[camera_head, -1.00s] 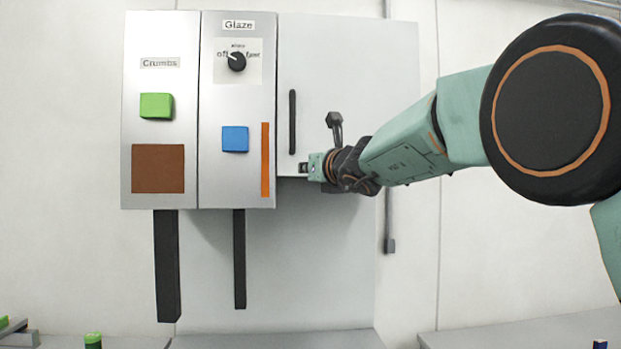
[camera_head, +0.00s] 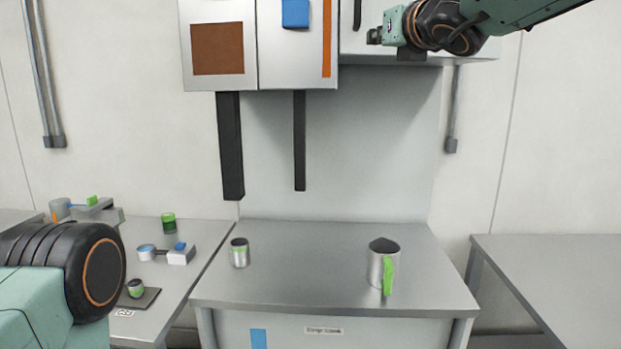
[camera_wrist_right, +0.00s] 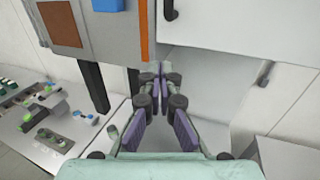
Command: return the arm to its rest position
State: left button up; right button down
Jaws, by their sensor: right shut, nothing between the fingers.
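My right arm comes in from the upper right in the head view. Its gripper (camera_head: 376,36) is in front of the lower part of the wall cabinet's door, by the dark handle (camera_head: 357,14). In the right wrist view the fingers (camera_wrist_right: 159,72) are together with nothing between them. They point toward the cabinet's underside and the wall. A green and black part of my left arm (camera_head: 60,290) shows at the lower left of the head view. The left gripper's fingers are not in view.
The wall cabinet (camera_head: 283,55) has two dark spouts below it. A steel table (camera_head: 310,250) holds a small cup (camera_head: 240,252) and a pitcher with a green handle (camera_head: 383,266). A left table carries several small items. The right table (camera_head: 560,270) looks bare.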

jog(key=p, duration=0.5)
send_near(361, 48)
jog(key=w+a, duration=0.1)
jog(key=a, duration=0.1)
jog(key=w, duration=0.1)
jog(key=w+p, duration=0.1)
jog(key=w, duration=0.2)
jog(key=shift+d+f, duration=0.1)
jog(key=shift+d, duration=0.25)
jog(key=shift+w, duration=0.15)
pick_arm(q)
notch_tip(361, 48, up, 7)
jog(key=w, duration=0.2)
jog(key=shift+d+f, duration=0.2)
jog(key=shift+d, duration=0.15)
